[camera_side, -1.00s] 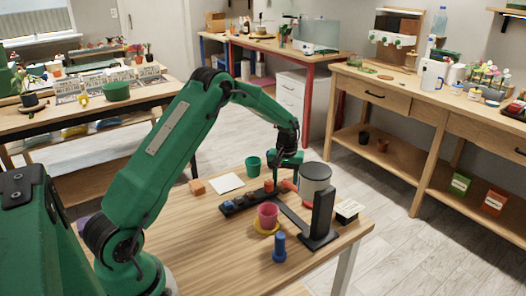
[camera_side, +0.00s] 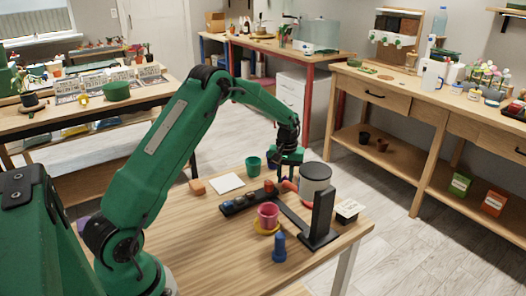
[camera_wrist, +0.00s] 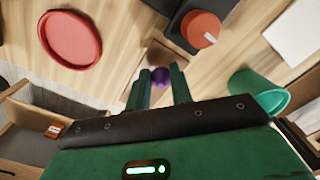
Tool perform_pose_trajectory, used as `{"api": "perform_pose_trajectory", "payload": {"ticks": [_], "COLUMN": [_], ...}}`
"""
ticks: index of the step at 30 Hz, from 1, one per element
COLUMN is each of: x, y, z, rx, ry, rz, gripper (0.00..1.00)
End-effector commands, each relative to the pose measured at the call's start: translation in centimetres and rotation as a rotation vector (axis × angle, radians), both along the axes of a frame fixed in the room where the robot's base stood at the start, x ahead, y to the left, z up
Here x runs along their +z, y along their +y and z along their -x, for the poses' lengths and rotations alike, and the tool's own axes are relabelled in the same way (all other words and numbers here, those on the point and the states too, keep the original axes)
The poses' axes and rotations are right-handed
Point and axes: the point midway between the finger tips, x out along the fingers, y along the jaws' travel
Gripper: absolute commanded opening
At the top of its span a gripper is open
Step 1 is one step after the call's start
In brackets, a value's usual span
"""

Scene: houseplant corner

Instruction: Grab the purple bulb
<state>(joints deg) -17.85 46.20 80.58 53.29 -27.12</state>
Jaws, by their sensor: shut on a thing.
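The purple bulb (camera_wrist: 161,76) shows in the wrist view between the two green fingers of my gripper (camera_wrist: 159,80). The fingers are shut on it, and they partly hide it. In the side view my gripper (camera_side: 288,157) is above the far part of the wooden table, between the green pot (camera_side: 253,165) and the grey canister (camera_side: 315,180). I cannot make out the bulb clearly in the side view.
A red dish (camera_wrist: 70,38) lies nearby. The table's front left is clear.

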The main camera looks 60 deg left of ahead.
Motion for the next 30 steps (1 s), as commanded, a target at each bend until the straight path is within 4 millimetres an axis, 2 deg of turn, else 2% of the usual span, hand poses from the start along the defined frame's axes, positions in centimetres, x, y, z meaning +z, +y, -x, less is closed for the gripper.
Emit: {"api": "perform_pose_trajectory", "payload": {"ticks": [15,21,30], "x": [7.4,8.6,8.8], "y": [0.0,0.0,0.0], "z": [-0.1,0.0,0.0], "rx": [0.000,0.000,0.000], "ry": [-0.004,-0.001,-0.001], "rz": [-0.001,0.000,0.000], "gripper": [0.01,0.01,0.01]}}
